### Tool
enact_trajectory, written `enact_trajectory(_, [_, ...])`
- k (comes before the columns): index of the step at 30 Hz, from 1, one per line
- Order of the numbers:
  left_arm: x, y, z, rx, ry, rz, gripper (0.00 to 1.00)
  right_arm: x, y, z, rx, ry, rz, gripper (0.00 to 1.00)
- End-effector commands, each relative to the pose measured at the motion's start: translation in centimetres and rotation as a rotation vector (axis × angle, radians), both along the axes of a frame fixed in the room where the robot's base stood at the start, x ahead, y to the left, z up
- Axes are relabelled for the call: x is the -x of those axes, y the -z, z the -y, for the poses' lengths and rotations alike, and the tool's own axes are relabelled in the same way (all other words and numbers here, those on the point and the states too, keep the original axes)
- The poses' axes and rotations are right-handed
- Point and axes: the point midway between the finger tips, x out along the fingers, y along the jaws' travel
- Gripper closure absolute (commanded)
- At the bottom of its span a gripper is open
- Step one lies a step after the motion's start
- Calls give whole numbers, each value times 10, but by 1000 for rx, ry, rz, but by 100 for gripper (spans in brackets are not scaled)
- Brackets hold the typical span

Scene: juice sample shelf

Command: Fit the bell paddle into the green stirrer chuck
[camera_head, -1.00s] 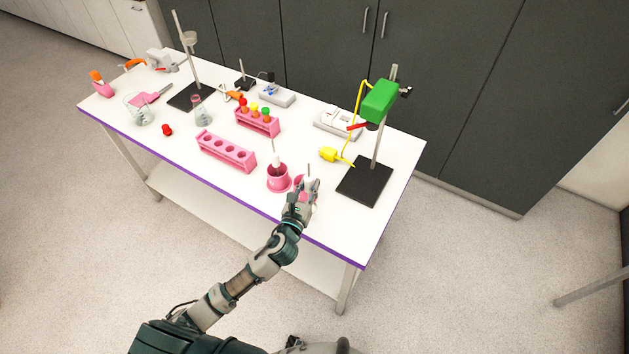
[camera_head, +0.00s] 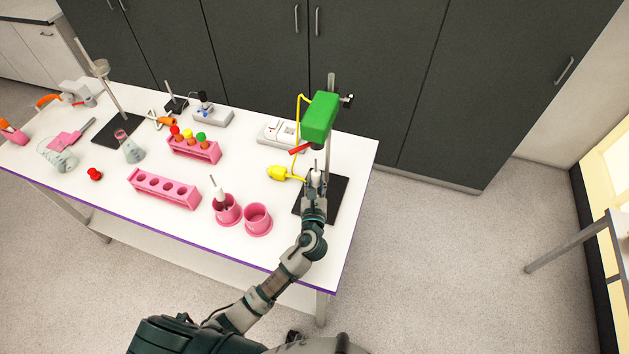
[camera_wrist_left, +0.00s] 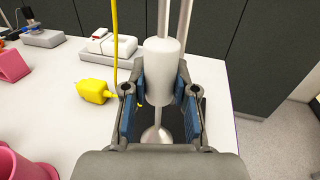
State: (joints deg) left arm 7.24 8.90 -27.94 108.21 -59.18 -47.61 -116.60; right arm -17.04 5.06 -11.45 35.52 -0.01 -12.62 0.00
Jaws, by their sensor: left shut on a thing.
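The bell paddle (camera_wrist_left: 160,70) has a white cylindrical sleeve, a thin metal shaft rising from it and a metal bell at its lower end. My left gripper (camera_head: 315,183) is shut on the white sleeve, seen between the blue pads in the wrist view (camera_wrist_left: 160,95). The paddle stands roughly upright above the black stand base. The green stirrer (camera_head: 320,116) sits on the stand rod, with its dark chuck (camera_head: 318,146) underneath. The shaft top is just below the chuck; I cannot tell whether they touch or line up. My right gripper is out of view.
An empty pink holder (camera_head: 257,219) stands beside another holding a second white paddle (camera_head: 220,195). A yellow plug (camera_head: 279,173) and cord lie left of the black base (camera_head: 333,190). A white device (camera_head: 281,132) sits behind. Pink racks stand farther left.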

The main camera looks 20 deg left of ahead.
Motion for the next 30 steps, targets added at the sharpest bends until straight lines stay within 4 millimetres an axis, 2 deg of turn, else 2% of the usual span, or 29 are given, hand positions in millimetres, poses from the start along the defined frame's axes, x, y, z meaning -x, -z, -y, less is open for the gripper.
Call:
enact_trajectory(6, [2,-5,3,0,-8,2,100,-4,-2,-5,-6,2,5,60])
enact_trajectory(12, [-1,-15,5,-2,-8,1,100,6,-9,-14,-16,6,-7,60])
enact_trajectory(25, [-1,-49,1,0,-7,0,100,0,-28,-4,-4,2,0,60])
enact_trajectory(30, [-1,-47,2,-2,-7,-1,100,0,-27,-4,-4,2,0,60])
